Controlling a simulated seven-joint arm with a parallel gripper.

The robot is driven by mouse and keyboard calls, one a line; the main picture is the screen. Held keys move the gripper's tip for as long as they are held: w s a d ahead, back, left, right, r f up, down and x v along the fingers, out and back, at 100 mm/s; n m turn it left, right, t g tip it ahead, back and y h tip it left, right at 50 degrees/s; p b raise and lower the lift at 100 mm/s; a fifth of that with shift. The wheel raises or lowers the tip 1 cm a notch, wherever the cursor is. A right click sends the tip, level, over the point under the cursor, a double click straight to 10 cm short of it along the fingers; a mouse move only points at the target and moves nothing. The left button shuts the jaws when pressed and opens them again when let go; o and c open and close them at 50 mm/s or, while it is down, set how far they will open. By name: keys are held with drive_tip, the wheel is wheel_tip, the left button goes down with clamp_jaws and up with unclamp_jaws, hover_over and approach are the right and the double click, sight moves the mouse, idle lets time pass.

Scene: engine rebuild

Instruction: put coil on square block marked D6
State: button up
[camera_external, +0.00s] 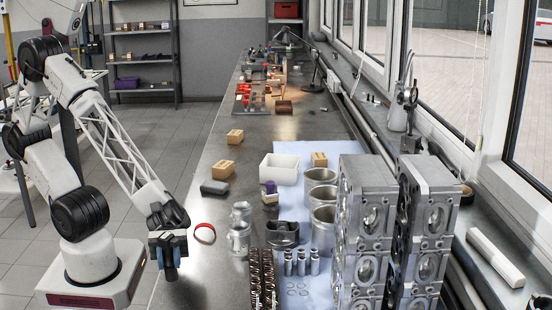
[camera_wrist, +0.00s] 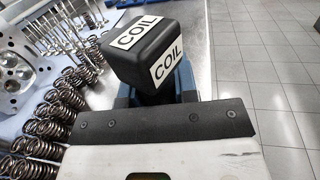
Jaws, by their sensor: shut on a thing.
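The coil is a black cube (camera_wrist: 150,58) with white labels reading COIL, seen in the wrist view. My gripper (camera_wrist: 156,92) is shut on it, with blue fingers on either side of its lower part. In the external view my gripper (camera_external: 168,258) hangs over the near left edge of the bench, and the coil cannot be made out clearly there. No D6 mark is readable.
Springs (camera_external: 262,280) and tall engine blocks (camera_external: 365,210) fill the near right. The mid-left bench is mostly clear.

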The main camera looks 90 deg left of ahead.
drive_tip(key=w+d, duration=0.5)
drive_tip(key=shift+w+f, duration=0.35)
drive_tip(key=shift+w, duration=0.05)
drive_tip(key=shift+d, duration=0.1)
drive_tip(key=shift+f, duration=1.75)
drive_tip(key=shift+f, duration=0.15)
drive_tip(key=o, duration=1)
drive_tip(key=shift+s+a, duration=0.15)
drive_tip(key=shift+a, duration=0.8)
drive_tip(key=shift+s+a, duration=0.35)
drive_tip(key=shift+a, duration=1.3)
drive_tip(key=shift+s+a, duration=0.35)
drive_tip(key=shift+a, duration=1.3)
drive_tip(key=shift+s+a, duration=0.35)
drive_tip(key=shift+a, duration=1.3)
